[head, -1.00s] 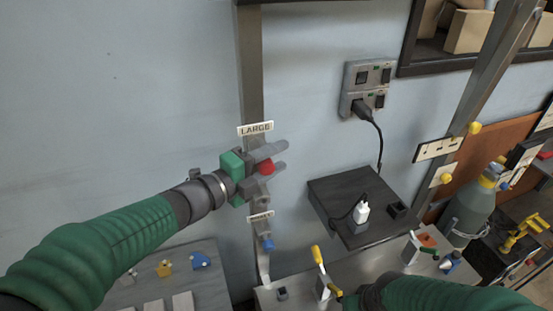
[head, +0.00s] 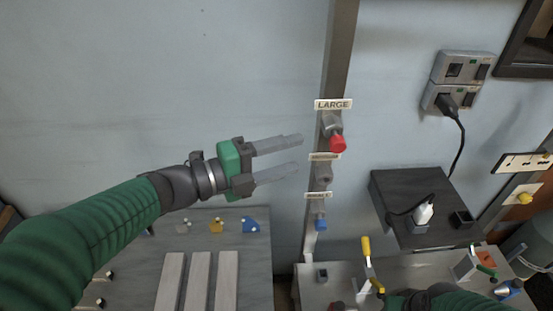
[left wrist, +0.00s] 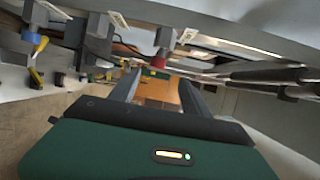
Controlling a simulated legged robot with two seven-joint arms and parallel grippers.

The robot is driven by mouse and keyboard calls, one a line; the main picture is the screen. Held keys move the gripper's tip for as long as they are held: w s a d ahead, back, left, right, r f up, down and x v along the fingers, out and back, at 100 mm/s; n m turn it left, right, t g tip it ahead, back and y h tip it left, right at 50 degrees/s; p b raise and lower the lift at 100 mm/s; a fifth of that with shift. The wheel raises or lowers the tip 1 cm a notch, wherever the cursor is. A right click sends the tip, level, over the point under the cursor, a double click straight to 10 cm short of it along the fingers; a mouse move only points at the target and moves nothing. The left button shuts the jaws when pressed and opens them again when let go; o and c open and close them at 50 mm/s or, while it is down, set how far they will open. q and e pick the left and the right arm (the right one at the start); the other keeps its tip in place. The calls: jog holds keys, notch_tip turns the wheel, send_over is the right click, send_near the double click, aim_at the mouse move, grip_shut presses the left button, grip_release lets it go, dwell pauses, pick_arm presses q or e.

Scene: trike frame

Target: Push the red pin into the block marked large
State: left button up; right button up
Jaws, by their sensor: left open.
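The red pin (head: 338,144) sits at the grey block (head: 331,122) under the LARGE label (head: 333,104) on the metal post. Its red head sticks out toward me; how deep it sits I cannot tell. My left gripper (head: 299,154) is open and empty, to the left of the post and apart from the pin. In the left wrist view the red pin (left wrist: 162,63) shows beyond the open fingers (left wrist: 157,85). Only my right forearm shows at the lower right of the head view; its gripper jaws cannot be made out.
A grey block (head: 323,174) and a blue pin (head: 320,221) are lower on the post (head: 340,60). A dark shelf (head: 390,187) with a white plug (head: 424,213) and a wall socket (head: 452,98) are right. A board with coloured pieces (head: 216,226) lies lower left.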

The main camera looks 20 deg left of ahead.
pick_arm(q)
jog(key=shift+v, duration=1.15)
jog(key=w+a+f+n+t+y+p, duration=0.1)
jog(key=w+a+f+n+y, duration=0.2)
jog(key=a+f+n+y, duration=0.45)
jog(key=w+a+f+n+y, duration=0.3)
jog(key=f+n+y, duration=0.3)
jog(key=n, duration=0.5)
jog(key=s+d+f+n+g, duration=0.2)
jog(key=s+f+n+g, duration=0.7)
jog(key=s+f, duration=0.7)
jog(key=shift+s+d+f+n+g+p, duration=0.15)
jog(key=shift+s+d+n+g+p, duration=0.2)
jog(key=shift+s, duration=0.3)
